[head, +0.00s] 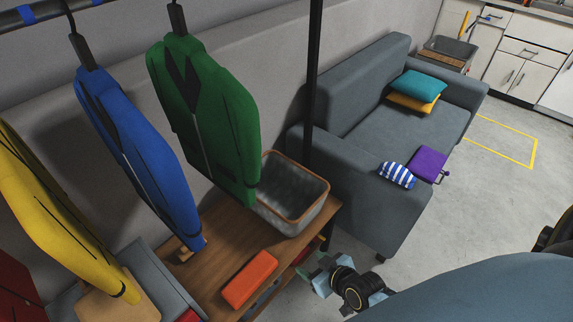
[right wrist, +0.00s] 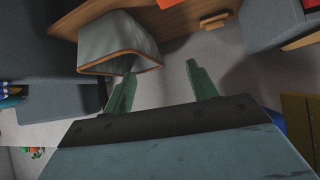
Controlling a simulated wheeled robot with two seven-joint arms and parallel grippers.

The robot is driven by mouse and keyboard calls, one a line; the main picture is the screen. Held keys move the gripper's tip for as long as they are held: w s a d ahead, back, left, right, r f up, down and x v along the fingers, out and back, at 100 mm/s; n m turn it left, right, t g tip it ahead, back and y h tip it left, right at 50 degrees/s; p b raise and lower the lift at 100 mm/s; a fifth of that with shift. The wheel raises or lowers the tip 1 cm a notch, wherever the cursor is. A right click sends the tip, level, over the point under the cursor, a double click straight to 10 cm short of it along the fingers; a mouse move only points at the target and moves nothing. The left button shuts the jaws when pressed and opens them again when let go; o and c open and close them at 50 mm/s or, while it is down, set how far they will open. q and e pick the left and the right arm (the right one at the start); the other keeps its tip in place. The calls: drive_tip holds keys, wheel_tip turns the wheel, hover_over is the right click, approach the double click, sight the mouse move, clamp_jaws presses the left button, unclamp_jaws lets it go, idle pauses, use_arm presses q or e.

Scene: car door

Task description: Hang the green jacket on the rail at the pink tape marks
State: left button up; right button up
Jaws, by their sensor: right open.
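The green jacket (head: 215,125) hangs upright from its dark hanger hook, whose top reaches the upper edge of the head view. The rail (head: 52,10) shows only at the upper left, with blue tape on it; no pink tape marks are in view. My right gripper (head: 318,268) is low, in front of the wooden bench and below and right of the jacket, apart from it. Its two green fingers are spread and empty in the right wrist view (right wrist: 160,82). The jacket is not recognisable in that view. My left gripper is not in view.
A blue jacket (head: 140,150) and a yellow jacket (head: 55,220) hang left of the green one. A black post (head: 313,80) and grey sofa (head: 350,100) are to the right.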

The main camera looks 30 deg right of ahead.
drive_tip(key=w+a+r+t+y, duration=0.1)
drive_tip(key=w+r+t, duration=0.15)
drive_tip(key=r, duration=0.75)
drive_tip(key=w+a+r+t+y, duration=0.15)
drive_tip(key=w+r, duration=0.25)
drive_tip(key=r, duration=0.6)
drive_tip(key=n+t+y+p, duration=0.1)
drive_tip(key=n+t+y, duration=0.1)
drive_tip(key=t, duration=0.1)
approach(240, 140)
wheel_tip(240, 140, down, 3)
drive_tip(key=d, duration=0.2)
use_arm(q)
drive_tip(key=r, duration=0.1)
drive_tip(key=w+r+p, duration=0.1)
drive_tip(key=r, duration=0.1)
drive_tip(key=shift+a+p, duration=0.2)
drive_tip(key=shift+p, duration=0.1)
use_arm(e)
drive_tip(key=x, duration=1.3)
drive_tip(key=shift+a+r, duration=0.1)
drive_tip(key=shift+r, duration=0.05)
clamp_jaws()
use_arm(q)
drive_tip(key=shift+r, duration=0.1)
use_arm(e)
drive_tip(key=shift+r, duration=0.15)
